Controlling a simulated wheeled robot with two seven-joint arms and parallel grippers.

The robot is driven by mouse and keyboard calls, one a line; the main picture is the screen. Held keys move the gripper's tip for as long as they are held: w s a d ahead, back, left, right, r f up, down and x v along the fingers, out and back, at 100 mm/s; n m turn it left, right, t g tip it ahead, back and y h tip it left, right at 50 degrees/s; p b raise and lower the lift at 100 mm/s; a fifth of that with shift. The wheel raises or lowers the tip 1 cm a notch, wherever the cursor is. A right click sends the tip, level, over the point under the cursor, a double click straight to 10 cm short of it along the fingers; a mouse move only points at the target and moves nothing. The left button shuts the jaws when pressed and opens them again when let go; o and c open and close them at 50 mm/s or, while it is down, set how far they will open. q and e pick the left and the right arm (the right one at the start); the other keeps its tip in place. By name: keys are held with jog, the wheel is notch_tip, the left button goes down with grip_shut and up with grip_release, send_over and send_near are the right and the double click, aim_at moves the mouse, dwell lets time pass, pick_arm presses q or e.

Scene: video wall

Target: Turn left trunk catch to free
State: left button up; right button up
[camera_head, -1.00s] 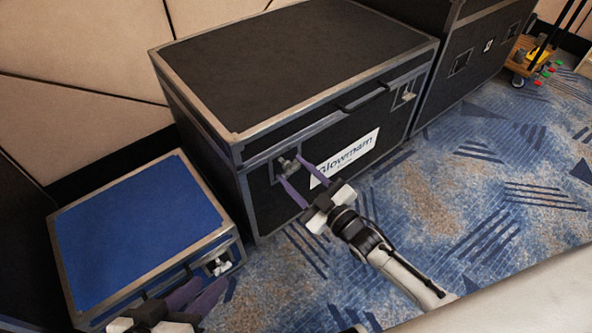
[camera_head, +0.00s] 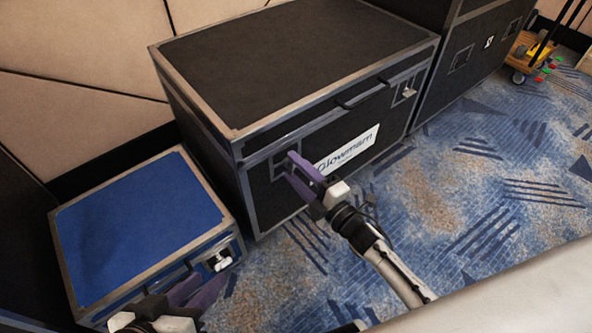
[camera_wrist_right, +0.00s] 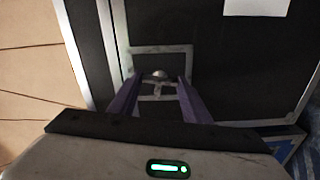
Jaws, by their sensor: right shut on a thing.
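The large black trunk (camera_head: 290,60) with metal edging stands in the middle of the head view. Its left catch, in a recessed plate on the front, is mostly hidden there by my right gripper (camera_head: 289,164). In the right wrist view the left catch (camera_wrist_right: 158,77) shows as a small metal knob with a stem, between the purple fingers of my right gripper (camera_wrist_right: 159,84), which is shut on it. My left gripper (camera_head: 208,282) is low at the left, in front of the blue case and apart from the trunk; its finger gap is unclear.
A blue-topped case (camera_head: 140,225) with a front latch (camera_head: 219,262) stands left of the trunk. The trunk's right catch (camera_head: 408,92) and white label (camera_head: 347,150) are on its front. Another black case (camera_head: 470,60) stands to the right. Patterned carpet (camera_head: 480,180) lies clear in front.

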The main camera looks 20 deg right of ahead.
pick_arm(q)
jog(key=shift+d+r, duration=0.15)
jog(key=shift+r, duration=0.05)
pick_arm(e)
jog(key=shift+n, duration=1.1)
pick_arm(q)
jog(key=shift+r, duration=0.1)
pick_arm(e)
jog(key=o, duration=1)
jog(key=shift+o, duration=0.2)
pick_arm(q)
jog(key=shift+s+a+f+g+y+p, duration=0.2)
jog(key=shift+a+f+p, duration=0.2)
jog(key=shift+f+p, duration=0.2)
jog(key=shift+s+a+f+g+y+p, duration=0.2)
jog(key=shift+a+f+p, duration=0.2)
jog(key=shift+f+p, duration=0.2)
pick_arm(e)
jog(key=v, duration=1)
jog(key=shift+s, duration=0.2)
pick_arm(q)
jog(key=shift+w+r, duration=0.1)
